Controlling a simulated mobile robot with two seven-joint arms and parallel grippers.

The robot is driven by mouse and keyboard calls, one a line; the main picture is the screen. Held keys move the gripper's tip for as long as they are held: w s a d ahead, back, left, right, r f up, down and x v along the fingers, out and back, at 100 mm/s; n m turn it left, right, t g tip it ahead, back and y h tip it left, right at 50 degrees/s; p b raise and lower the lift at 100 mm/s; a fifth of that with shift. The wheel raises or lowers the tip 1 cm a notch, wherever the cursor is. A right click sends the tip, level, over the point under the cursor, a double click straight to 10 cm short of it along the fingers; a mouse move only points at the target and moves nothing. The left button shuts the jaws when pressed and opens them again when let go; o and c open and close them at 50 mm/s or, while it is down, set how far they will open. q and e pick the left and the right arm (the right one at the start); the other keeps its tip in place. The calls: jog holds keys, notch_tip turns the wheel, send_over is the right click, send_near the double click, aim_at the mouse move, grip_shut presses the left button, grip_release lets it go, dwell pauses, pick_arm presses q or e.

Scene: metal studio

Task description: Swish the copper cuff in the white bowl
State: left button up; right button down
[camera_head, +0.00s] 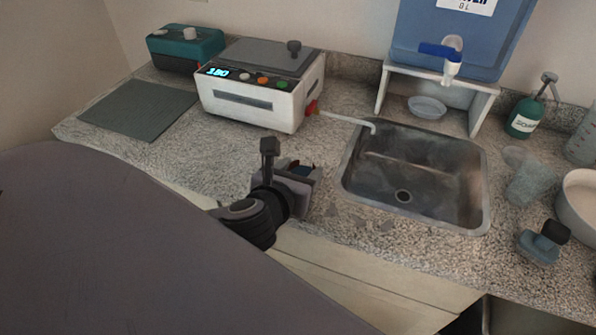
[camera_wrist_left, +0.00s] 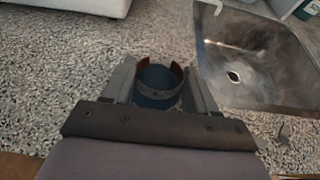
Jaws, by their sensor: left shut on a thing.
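My left gripper (camera_head: 298,180) is over the counter, left of the sink. In the left wrist view, its two fingers (camera_wrist_left: 158,88) stand on either side of the copper cuff (camera_wrist_left: 159,92), shut on it. The cuff is an open band with reddish-brown ends and a greyish front; a dark blue surface shows inside it. In the head view, the cuff is mostly hidden by the gripper. The white bowl (camera_head: 578,207) stands at the right edge of the head view, cut off, so its inside is barely visible. My right gripper is not in view.
The steel sink (camera_head: 400,170) lies between my left gripper and the bowl. A white machine (camera_head: 250,105) with a spout stands behind. A blue water tank (camera_head: 440,40) sits on a white stand. A clear beaker (camera_head: 528,184), green soap bottle (camera_head: 524,118) and small blue-grey object (camera_head: 540,247) are near the bowl.

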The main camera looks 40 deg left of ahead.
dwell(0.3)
pick_arm(q)
jog(key=shift+f, duration=0.2)
jog(key=o, duration=1)
jog(key=shift+o, duration=0.2)
